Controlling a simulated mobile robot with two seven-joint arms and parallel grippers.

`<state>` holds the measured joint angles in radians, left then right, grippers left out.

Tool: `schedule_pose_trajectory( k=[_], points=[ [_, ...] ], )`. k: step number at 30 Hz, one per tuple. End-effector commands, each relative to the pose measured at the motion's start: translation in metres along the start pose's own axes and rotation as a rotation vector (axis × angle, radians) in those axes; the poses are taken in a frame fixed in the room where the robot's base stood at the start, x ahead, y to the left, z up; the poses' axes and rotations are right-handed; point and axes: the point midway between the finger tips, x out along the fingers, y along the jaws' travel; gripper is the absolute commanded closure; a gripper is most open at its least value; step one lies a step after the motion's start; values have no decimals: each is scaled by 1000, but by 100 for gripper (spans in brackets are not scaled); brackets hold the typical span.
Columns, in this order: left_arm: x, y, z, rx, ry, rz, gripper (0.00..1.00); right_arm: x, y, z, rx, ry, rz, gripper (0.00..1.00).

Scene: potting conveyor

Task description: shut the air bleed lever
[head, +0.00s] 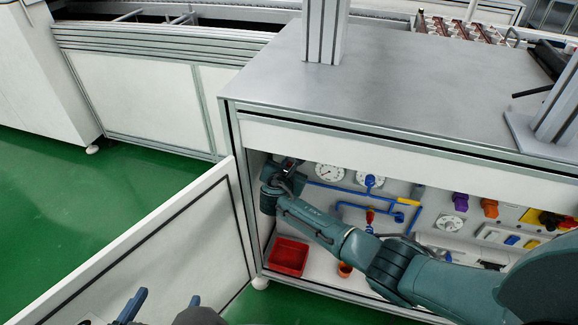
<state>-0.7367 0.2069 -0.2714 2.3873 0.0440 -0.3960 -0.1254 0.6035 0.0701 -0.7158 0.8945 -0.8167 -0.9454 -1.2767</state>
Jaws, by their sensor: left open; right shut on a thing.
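My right gripper (287,171) is inside the open cabinet, at the upper left of its back panel, near the left end of a blue pipe (335,187). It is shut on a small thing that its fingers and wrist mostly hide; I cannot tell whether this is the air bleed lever. A small red handle (370,214) shows on the lower blue pipe, right of the gripper and apart from it. My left gripper (167,303) is open and empty at the bottom edge, in front of the cabinet door.
The white cabinet door (170,240) stands open to the left. Gauges (329,174), coloured knobs (460,200) and switches fill the panel. My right arm crosses the opening.

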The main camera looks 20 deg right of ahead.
Motion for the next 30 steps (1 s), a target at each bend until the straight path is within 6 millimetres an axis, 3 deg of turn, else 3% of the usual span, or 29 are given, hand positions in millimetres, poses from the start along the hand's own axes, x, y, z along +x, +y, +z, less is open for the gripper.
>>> schedule_pose_trajectory(
  k=[11,20,30],
  points=[
    [1,0,2,4,-2,-1,26,0,-3,-2,49,1,21,100],
    [6,2,14,25,-14,6,26,2,-12,-4,241,0,99,100],
    [20,4,9,104,224,-11,26,5,-24,-12,541,0,224,100]
  ],
)
